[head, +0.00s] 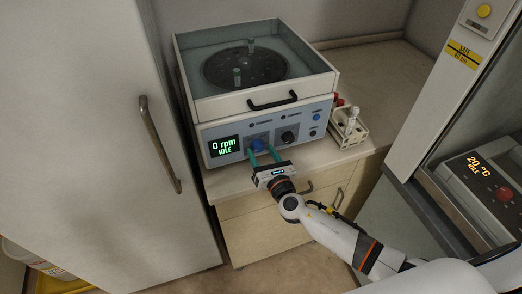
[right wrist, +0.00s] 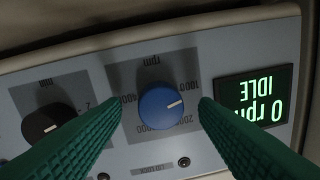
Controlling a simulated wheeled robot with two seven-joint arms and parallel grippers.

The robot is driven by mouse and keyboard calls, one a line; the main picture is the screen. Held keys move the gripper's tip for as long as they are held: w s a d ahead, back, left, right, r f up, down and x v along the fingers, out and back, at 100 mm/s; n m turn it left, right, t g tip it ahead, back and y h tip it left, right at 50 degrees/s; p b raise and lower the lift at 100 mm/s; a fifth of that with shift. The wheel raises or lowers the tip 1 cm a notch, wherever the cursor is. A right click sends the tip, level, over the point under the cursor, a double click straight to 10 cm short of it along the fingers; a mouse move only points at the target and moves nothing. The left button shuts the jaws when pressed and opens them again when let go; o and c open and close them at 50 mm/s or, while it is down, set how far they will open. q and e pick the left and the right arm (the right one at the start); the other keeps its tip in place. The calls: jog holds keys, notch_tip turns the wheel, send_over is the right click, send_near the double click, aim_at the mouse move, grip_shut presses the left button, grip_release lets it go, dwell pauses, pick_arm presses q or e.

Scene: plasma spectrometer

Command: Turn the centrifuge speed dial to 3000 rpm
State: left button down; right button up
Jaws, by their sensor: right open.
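The centrifuge (head: 222,107) stands on the bench, with its display (head: 223,146) reading 0 rpm and IDLE. The blue speed dial (head: 258,145) is on its front panel and also shows in the right wrist view (right wrist: 158,109), where the picture is upside down. Its white mark points right and slightly up, between the 1000 and 2000 labels. My right gripper (head: 264,154) is open in front of the panel. Its green fingers lie on either side of the dial, with gaps visible in the right wrist view. My left gripper is not in view.
A black minutes dial (head: 288,136) sits beside the blue one. A tube rack (head: 349,130) stands right of the centrifuge. A tall cabinet (head: 75,130) is close on the left, and a unit reading 20 °C (head: 455,185) is on the right.

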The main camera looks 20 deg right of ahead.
jog(key=shift+w, duration=0.5)
jog(key=c, duration=1)
